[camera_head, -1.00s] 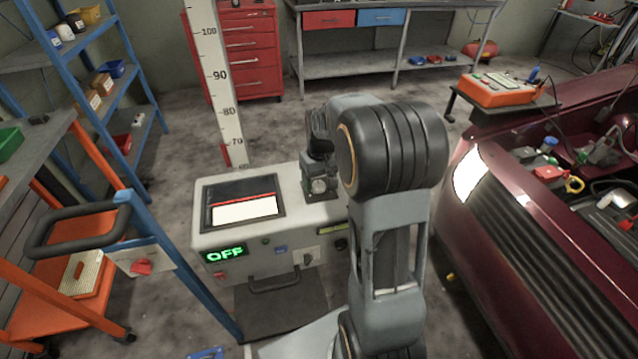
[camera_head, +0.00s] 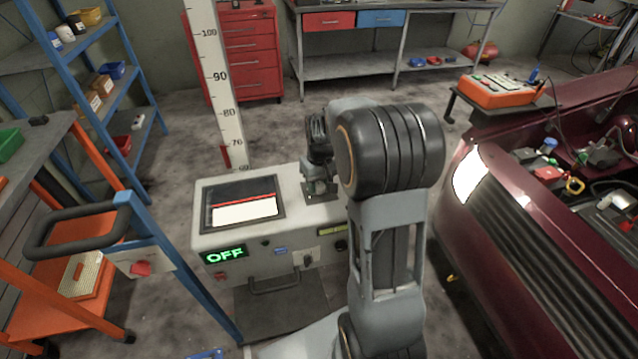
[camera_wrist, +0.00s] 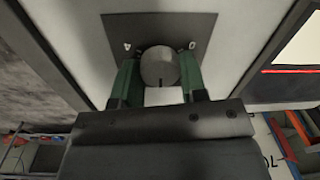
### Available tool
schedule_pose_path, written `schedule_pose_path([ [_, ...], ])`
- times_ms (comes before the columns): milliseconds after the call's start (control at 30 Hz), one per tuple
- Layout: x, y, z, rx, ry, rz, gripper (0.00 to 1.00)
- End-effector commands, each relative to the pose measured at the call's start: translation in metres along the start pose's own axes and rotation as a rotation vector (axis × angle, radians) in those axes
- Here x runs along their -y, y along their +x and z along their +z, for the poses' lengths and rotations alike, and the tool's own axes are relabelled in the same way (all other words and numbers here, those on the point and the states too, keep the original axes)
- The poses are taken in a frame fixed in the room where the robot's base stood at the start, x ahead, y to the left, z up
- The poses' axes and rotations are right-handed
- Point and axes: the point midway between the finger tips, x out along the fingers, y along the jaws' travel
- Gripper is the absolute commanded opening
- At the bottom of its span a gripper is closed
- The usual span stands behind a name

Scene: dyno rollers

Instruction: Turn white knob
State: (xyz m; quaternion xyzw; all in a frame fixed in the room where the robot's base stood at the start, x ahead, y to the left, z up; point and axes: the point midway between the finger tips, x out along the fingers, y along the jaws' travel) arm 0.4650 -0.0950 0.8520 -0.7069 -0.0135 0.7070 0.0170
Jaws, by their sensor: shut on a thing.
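The knob (camera_wrist: 160,66) shows in the wrist view as a round grey-white cap with a paler block below it. It sits on a dark square plate (camera_wrist: 203,28) marked "A" and "0". My gripper (camera_wrist: 160,78) has a green finger on each side of the knob and is shut on it. In the head view my gripper (camera_head: 319,185) is low over the right part of the pale machine's top (camera_head: 295,180), and the knob is largely hidden there. The machine's green display (camera_head: 225,255) reads OFF.
The machine's top has a dark and white screen (camera_head: 245,209), with a tall scale (camera_head: 222,100) behind. A dark red car (camera_head: 540,220) stands close on the right. Open floor lies behind the machine.

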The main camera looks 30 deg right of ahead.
Motion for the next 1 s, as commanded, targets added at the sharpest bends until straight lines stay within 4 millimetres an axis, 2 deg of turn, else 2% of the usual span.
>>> schedule_pose_path([
  [267, 0.0000, -0.0009, 0.0000, -0.002, 0.044, 0.000, 0.16],
  [1000, -0.0004, -0.0013, 0.0000, -0.023, 0.474, 0.000, 0.16],
])
